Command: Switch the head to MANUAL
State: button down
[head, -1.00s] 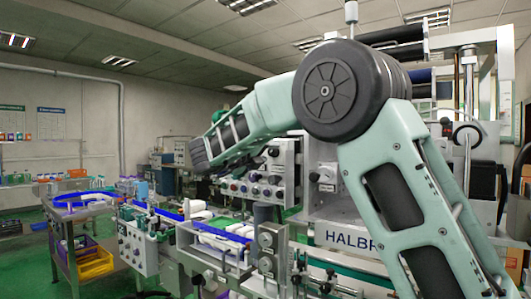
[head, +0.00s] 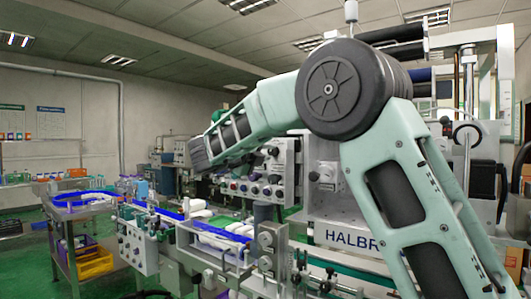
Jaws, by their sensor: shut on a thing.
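A grey control panel (head: 283,172) with a row of dark, red and pale knobs (head: 254,190) stands in the middle of the head view, on the machine. Its lettering is too small to read, so I cannot tell which knob is the MANUAL selector or how it is set. My forearm reaches across the upper edge of the panel to the left and ends at a dark wrist joint. My gripper is not visible; it is hidden beyond the wrist.
The HALBR-lettered machine body (head: 325,215) fills the right side. A conveyor (head: 215,245) with blue rails and white bottles runs in front. A steel table (head: 80,208) with a yellow bin (head: 93,263) stands at left. Green floor shows between them.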

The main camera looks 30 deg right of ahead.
jog(key=n+p, duration=0.1)
jog(key=n, duration=0.3)
jog(key=shift+n, duration=0.4)
dwell(0.4)
jog(key=c, duration=1.2)
grip_release()
jog(key=shift+a+f, duration=0.1)
jog(key=shift+a, duration=0.05)
jog(key=b+v, duration=0.3)
jog(key=v, duration=1.4)
jog(key=shift+b, duration=0.35)
jog(key=shift+a, duration=0.1)
